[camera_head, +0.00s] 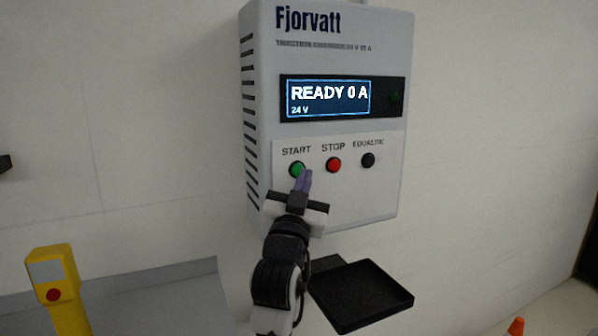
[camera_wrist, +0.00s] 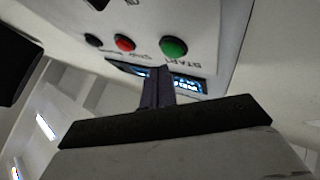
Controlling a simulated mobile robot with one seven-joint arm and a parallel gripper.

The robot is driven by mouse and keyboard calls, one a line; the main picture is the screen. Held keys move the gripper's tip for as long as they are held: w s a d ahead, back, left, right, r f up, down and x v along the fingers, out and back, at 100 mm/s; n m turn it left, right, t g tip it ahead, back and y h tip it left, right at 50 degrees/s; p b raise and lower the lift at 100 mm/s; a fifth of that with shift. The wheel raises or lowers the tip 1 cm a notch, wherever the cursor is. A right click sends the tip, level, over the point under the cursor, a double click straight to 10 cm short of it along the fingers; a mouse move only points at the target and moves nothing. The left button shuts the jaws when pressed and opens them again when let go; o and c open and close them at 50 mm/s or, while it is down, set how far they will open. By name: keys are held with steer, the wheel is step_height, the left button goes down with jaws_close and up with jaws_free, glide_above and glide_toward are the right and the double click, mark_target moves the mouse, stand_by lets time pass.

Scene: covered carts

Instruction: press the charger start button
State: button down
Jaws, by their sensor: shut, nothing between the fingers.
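The grey wall charger (camera_head: 345,55) has a screen (camera_head: 328,98) that reads "READY 0 A" and "24 V". Below the screen, the green START button (camera_head: 297,168) is at the left of a row of buttons. It also shows in the wrist view (camera_wrist: 173,47), where the label is upside down. My gripper (camera_head: 304,176) is shut and empty, its purple fingers close to the green button and overlapping its lower right edge in the head view. In the wrist view the fingertips (camera_wrist: 158,73) lie apart from the button in the picture; I cannot tell the depth gap.
The red STOP button (camera_head: 333,165) and black EQUALISE button (camera_head: 368,160) sit to the right of START. A black tray (camera_head: 362,294) is below the charger. A yellow post (camera_head: 58,290) with a red button stands at left. An orange cone (camera_head: 517,327) is at lower right.

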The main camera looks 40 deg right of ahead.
steer(key=shift+w, duration=0.1)
steer(key=shift+w+d, duration=0.1)
steer(key=shift+w, duration=0.2)
steer(key=shift+w+d, duration=0.1)
steer(key=shift+w, duration=0.35)
stand_by(0.8)
steer(key=shift+s, duration=0.15)
steer(key=shift+s+a, duration=0.2)
steer(key=shift+s, duration=0.5)
steer(key=shift+s+a, duration=0.2)
steer(key=shift+s, duration=0.6)
steer(key=shift+s+a, duration=0.15)
steer(key=shift+s, duration=0.7)
steer(key=shift+s+a, duration=0.2)
steer(key=shift+s, duration=0.6)
